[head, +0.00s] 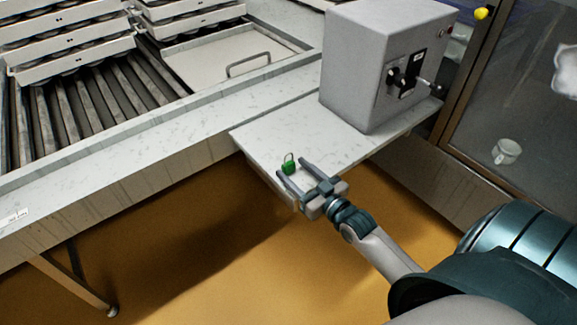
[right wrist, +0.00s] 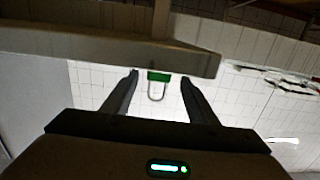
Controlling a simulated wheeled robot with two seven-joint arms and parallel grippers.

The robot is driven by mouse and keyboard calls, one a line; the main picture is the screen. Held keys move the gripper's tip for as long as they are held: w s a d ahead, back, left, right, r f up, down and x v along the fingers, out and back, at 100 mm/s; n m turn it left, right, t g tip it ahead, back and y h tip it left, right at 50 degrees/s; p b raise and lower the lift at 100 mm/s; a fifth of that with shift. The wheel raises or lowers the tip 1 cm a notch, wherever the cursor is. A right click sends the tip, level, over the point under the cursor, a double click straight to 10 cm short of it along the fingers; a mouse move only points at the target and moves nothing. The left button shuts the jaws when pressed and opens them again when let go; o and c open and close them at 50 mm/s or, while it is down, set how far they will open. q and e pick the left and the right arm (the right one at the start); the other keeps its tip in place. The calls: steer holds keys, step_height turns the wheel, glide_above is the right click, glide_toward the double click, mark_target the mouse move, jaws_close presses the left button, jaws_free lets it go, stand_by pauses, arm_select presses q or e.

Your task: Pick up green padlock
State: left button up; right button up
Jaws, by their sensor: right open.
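The green padlock (head: 288,168) stands near the front edge of the grey shelf (head: 290,138), its shackle pointing up. My right gripper (head: 292,167) is open, with its two fingers reaching toward the padlock at the shelf edge. In the right wrist view, the padlock (right wrist: 158,76) shows between the two fingertips of the right gripper (right wrist: 158,78), with its shackle pointing down in that picture. Gaps show on both sides, and neither finger visibly touches it. My left gripper is not in view.
A grey control box (head: 370,65) with a black handle stands on the shelf behind the padlock. A roller conveyor with stacked white mould trays (head: 75,55) lies at the left. A metal lid with a handle (head: 230,58) lies beside them. Floor is open below the shelf.

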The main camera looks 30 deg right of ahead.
mark_target(291, 166)
steer(key=shift+w+f, duration=0.1)
steer(key=shift+w, duration=1.45)
steer(key=shift+w+f, duration=0.1)
steer(key=shift+w, duration=0.05)
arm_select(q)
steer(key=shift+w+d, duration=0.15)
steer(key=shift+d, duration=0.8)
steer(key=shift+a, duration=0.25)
arm_select(e)
steer(key=shift+c, duration=0.3)
steer(key=c, duration=1.1)
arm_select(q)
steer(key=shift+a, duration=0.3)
